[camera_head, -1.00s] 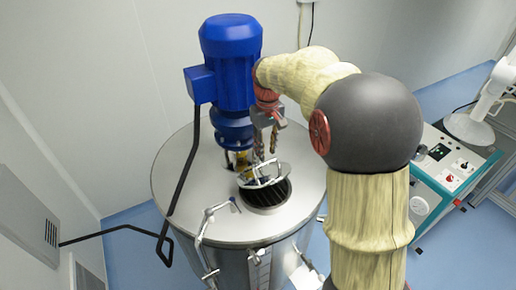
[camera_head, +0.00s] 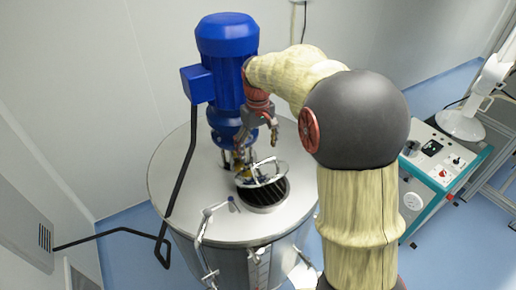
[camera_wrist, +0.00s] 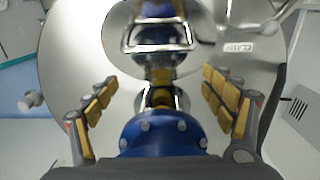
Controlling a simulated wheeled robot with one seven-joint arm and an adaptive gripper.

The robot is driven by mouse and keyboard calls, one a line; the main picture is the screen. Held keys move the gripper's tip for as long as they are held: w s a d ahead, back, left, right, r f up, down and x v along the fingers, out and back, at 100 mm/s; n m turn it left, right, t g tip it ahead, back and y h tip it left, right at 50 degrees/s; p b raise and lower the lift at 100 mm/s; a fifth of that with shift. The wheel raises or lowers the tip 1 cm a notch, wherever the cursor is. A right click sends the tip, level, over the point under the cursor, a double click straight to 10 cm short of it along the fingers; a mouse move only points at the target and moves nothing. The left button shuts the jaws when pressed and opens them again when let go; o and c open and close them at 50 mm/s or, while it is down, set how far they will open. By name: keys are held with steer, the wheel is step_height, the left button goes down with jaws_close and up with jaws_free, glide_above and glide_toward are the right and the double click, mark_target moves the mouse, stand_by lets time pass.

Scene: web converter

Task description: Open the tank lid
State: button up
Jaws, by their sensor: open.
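The tank (camera_head: 175,185) is a steel cylinder with a flat top. Its small round hatch lid (camera_head: 262,172) with a metal bar handle stands tilted up, and the dark opening (camera_head: 266,194) shows below and in front of it. The lid's shiny surface and handle (camera_wrist: 155,38) fill the upper middle of the wrist view. My gripper (camera_head: 258,136) is open and empty, above and behind the raised lid, near the motor's base. In the wrist view my gripper (camera_wrist: 160,103) has its yellow-padded fingers spread wide, with the handle beyond and between them, apart from both.
A blue motor (camera_head: 228,70) stands on the tank top close beside my gripper. Bent pipes (camera_head: 212,212) rise at the tank's front. A teal control cabinet (camera_head: 440,165) stands at the right. A black bent rod (camera_head: 185,165) runs along the left.

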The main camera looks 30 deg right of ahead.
stand_by(0.3)
step_height(320, 180, up, 12)
stand_by(0.5)
steer(key=shift+d, duration=0.1)
steer(key=s+f+b, duration=0.1)
steer(key=f, duration=0.1)
steer(key=s+f+b, duration=0.1)
steer(key=b, duration=0.1)
steer(key=s+f+b, duration=0.1)
steer(key=f+b, duration=0.1)
steer(key=shift+s+f, duration=0.2)
steer(key=shift+f, duration=3.75)
steer(key=c, duration=0.4)
